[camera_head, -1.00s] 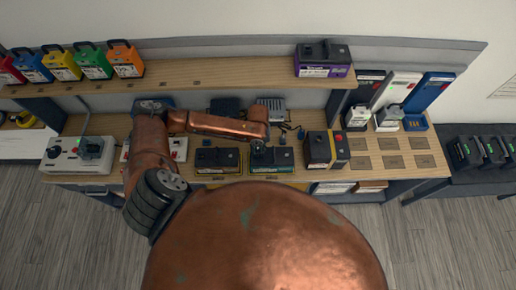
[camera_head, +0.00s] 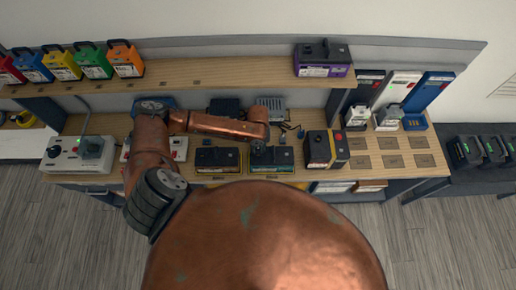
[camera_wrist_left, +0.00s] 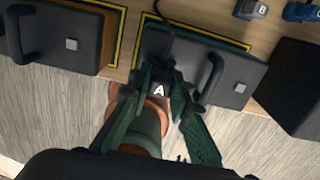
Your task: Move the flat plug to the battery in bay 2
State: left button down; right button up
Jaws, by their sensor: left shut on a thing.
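My left gripper (camera_wrist_left: 160,97) is shut on a dark plug marked A (camera_wrist_left: 159,88), seen in the left wrist view. Its cable runs up past the far edge of a dark battery (camera_wrist_left: 233,72) with a handle. The plug is over this battery's left part; contact is hidden. In the head view this is the right one of two dark batteries (camera_head: 285,158), and the gripper is mostly hidden by my arm. The other battery (camera_head: 217,157) stands to its left and also shows in the wrist view (camera_wrist_left: 75,22). My right gripper is not in view.
A grey plug marked B (camera_wrist_left: 252,9) and a blue plug (camera_wrist_left: 300,12) lie behind the battery. A black and yellow box with a red button (camera_head: 325,148) stands to its right. Chargers (camera_head: 270,108) stand behind. Marked bare spots (camera_head: 390,143) lie farther right.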

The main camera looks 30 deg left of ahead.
pick_arm(q)
jog(key=shift+f, duration=0.6)
jog(key=c, duration=1.7)
grip_release()
jog(key=shift+r, duration=0.1)
notch_tip(320, 180, up, 12)
jog(key=shift+f, duration=0.1)
